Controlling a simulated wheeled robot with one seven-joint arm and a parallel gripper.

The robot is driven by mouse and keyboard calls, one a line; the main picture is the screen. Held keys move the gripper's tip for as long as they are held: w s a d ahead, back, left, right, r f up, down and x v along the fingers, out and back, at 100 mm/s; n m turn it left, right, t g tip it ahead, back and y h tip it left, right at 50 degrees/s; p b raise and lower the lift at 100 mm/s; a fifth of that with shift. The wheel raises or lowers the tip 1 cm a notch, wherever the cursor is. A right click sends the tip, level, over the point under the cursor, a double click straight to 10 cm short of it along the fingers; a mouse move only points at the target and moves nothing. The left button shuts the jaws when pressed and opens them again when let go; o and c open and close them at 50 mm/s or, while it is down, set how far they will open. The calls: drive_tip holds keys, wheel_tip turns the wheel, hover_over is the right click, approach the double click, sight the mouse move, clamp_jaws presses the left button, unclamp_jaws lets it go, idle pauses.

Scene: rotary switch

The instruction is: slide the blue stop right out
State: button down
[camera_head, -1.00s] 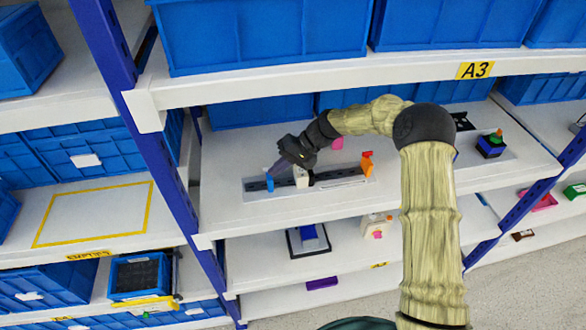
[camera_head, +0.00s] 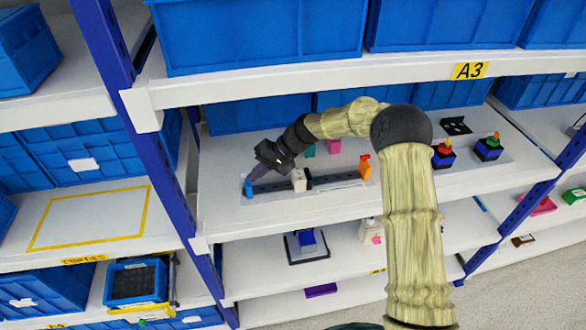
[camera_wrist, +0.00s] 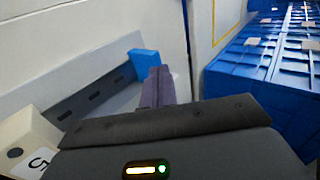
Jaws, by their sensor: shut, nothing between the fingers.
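The blue stop (camera_head: 248,187) is a small upright block at the left end of a dark slotted rail (camera_head: 335,179) on the shelf. In the wrist view the blue stop (camera_wrist: 145,61) stands at the rail's far end, just beyond the fingertips. My gripper (camera_head: 254,175) is shut and empty, its purple-grey fingers together (camera_wrist: 159,76). The fingers are right beside the blue stop; I cannot tell whether they touch it. A white block (camera_head: 298,180) sits mid-rail; in the wrist view it carries a "5" (camera_wrist: 38,160). The stop's base is partly hidden.
An orange piece (camera_head: 364,167) stands at the rail's right end. A blue rack post (camera_head: 165,140) rises left of the shelf. Blue bins (camera_head: 260,112) stand behind, and another shelf (camera_head: 320,92) hangs above. Button boxes (camera_head: 488,148) sit farther right.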

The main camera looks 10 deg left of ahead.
drive_tip(key=b+v, duration=0.2)
drive_tip(key=v, duration=0.5)
drive_tip(key=shift+d, duration=0.15)
drive_tip(key=shift+w+r, duration=0.1)
drive_tip(key=shift+r, duration=0.05)
